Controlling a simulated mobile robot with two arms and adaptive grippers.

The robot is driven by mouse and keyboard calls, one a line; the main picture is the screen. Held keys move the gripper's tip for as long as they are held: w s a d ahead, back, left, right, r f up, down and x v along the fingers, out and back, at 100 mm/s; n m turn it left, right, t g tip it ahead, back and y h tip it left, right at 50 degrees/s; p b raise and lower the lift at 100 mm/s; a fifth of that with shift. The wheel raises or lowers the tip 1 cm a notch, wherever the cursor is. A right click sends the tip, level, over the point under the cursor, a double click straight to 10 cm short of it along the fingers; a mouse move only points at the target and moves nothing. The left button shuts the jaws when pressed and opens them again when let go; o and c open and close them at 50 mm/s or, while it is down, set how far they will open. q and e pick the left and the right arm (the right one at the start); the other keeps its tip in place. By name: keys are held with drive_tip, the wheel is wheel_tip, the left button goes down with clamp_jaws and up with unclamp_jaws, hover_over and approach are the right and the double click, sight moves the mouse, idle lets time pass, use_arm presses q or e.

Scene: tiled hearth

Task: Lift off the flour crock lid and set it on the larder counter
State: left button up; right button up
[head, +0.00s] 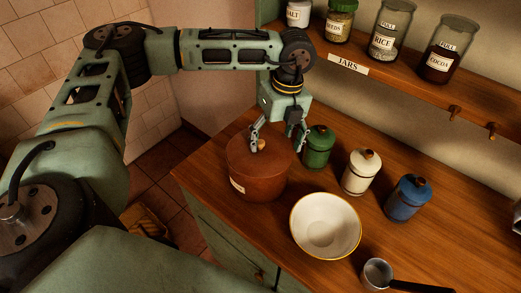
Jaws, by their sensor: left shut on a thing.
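The flour crock (250,183) is a large round reddish-brown pot with a pale label low on its front. It stands on the wooden larder counter (420,240) near its left end. Its lid (239,153) is the same brown, with a small pale knob on top. The lid looks seated on the crock; I see no clear gap. My left gripper (262,147) reaches down from above and is shut on the lid's knob, its fingers on either side of it. My right gripper is not in view.
Green (318,149), cream (361,172) and blue (407,198) canisters stand right of the crock. A white bowl (325,226) and a dark-handled metal scoop (377,274) are in front. A shelf (400,67) of labelled jars hangs above. Bare counter shows at the right.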

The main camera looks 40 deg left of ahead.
use_arm(q)
drive_tip(key=c, duration=0.9)
